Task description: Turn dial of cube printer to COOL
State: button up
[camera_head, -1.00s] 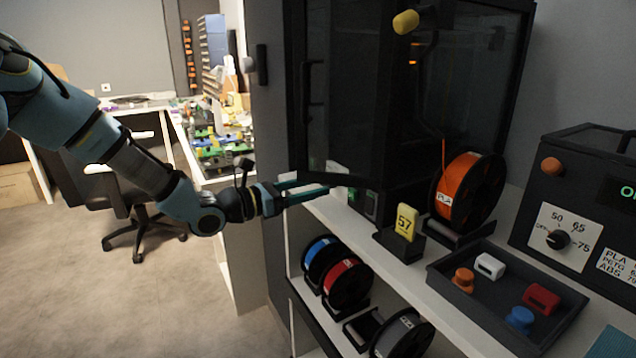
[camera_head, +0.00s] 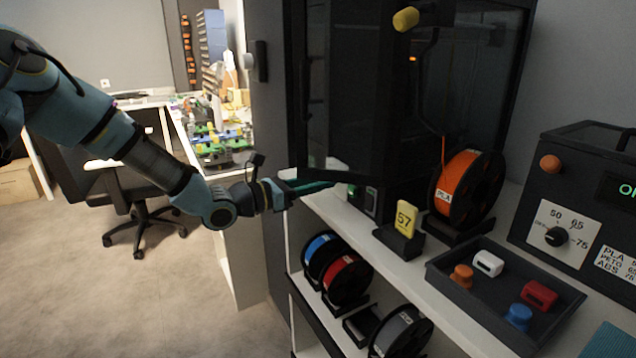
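The cube printer appears to be the black enclosure (camera_head: 345,90) with dark, see-through panels in the middle of the view. A small panel with a green light (camera_head: 371,199) shows low at its base, just above the white shelf. I cannot make out a dial or the word COOL on it. My gripper (camera_head: 328,184) reaches in from the left with teal fingers, at the enclosure's lower left corner and left of the green-lit panel. The fingers overlap in this view, so their opening is unclear. Nothing held shows between them.
On the shelf stand a yellow "57" tag (camera_head: 405,218), an orange spool (camera_head: 462,187) and a dark tray (camera_head: 455,285) of small coloured parts. A black box with a numbered dial (camera_head: 556,236) is at right. Several spools sit below. Open floor lies at left.

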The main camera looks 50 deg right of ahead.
grip_shut()
jog(key=n+p, duration=0.2)
jog(key=n, duration=0.1)
jog(key=shift+w+r+p, duration=0.1)
jog(key=shift+r+p, duration=0.05)
jog(key=shift+p, duration=0.15)
jog(key=n+p, duration=0.2)
jog(key=n, duration=0.1)
jog(key=shift+p, duration=0.35)
jog(key=shift+n+p, duration=0.85)
jog(key=shift+n, duration=0.75)
jog(key=shift+f, duration=0.2)
jog(key=o, duration=0.9)
grip_release()
jog(key=shift+a, duration=0.1)
